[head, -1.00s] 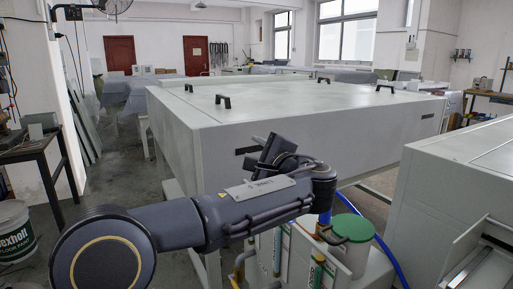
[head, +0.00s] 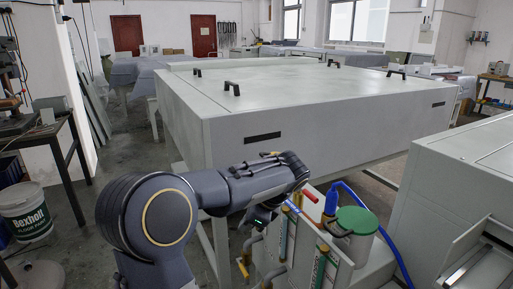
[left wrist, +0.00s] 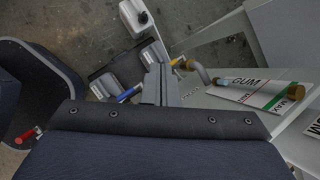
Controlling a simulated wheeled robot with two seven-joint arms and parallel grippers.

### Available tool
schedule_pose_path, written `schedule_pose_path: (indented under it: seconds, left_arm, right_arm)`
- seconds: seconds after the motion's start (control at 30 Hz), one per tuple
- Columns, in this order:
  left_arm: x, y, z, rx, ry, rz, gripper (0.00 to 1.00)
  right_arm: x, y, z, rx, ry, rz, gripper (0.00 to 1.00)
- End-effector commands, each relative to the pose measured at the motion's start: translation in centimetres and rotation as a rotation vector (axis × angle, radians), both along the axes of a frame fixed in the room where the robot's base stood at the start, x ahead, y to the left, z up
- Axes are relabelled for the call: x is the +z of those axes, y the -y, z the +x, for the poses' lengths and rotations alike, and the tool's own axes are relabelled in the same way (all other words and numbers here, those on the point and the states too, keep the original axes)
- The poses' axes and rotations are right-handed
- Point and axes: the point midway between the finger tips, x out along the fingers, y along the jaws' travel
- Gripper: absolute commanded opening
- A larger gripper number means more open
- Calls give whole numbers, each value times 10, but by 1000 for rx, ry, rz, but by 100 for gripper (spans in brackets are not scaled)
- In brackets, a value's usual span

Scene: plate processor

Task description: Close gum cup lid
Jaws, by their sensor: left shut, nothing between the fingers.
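The round green gum cup lid (head: 357,221) is on the white gum cup (head: 352,246) at the lower right of the head view. It appears to lie over the cup's top; I cannot tell if it is fully seated. A dark handle-like piece (head: 336,230) is at its left edge. My left gripper (left wrist: 158,72) is shut and empty in the left wrist view, pointing down toward the gum panel and pipes. In the head view my left arm's wrist is left of the lid and apart from it. The lid does not show in the left wrist view.
A white panel labelled GUM (left wrist: 250,88) has pipes and brass fittings close to my fingers. A blue hose (head: 386,238) runs right of the cup. A large white machine (head: 300,110) stands behind, another (head: 468,165) at right. A bucket (head: 25,212) stands on the floor at left.

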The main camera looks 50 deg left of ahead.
Motion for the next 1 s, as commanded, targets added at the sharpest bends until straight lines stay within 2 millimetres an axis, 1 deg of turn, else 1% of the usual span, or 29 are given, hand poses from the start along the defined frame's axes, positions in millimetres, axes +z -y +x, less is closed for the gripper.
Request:
schedule_pose_path:
  seconds: [0.03,0.1,0.2,0.27,0.33,0.4,0.5,0.57,0.67,0.77,0.87,0.9,0.97,1.0]
  left_arm:
    - [-10,7,-7,24,-31,-120,0]
    - [-25,24,-13,44,-52,-293,0]
    - [-38,48,-16,70,-47,-540,0]
    - [-40,62,-14,85,-22,-685,0]
    - [-40,76,-8,103,27,-851,0]
    - [-34,86,1,116,101,-1009,0]
    - [-20,92,19,132,245,-1216,0]
    - [-9,88,32,140,355,-1326,0]
    - [14,71,53,144,579,-1476,0]
    - [40,39,70,141,841,-1570,0]
    - [66,-5,79,137,1131,-1602,0]
    - [76,-26,79,135,1248,-1594,0]
    - [89,-55,77,132,1414,-1568,0]
    - [97,-74,73,130,1513,-1542,0]
  right_arm:
    - [9,0,0,0,0,0,30]
    - [15,0,0,0,0,0,30]
    - [23,0,0,0,0,0,30]
    - [28,0,0,0,0,0,30]
    - [34,0,0,0,0,0,30]
    - [40,0,0,0,0,0,30]
    - [49,0,0,0,0,0,30]
    - [54,0,0,0,0,0,30]
    - [64,0,0,0,0,0,30]
    - [73,0,0,0,0,0,30]
    - [82,0,0,0,0,0,30]
    - [85,0,0,0,0,0,30]
    - [89,0,0,0,0,0,30]
    - [92,0,0,0,0,0,30]
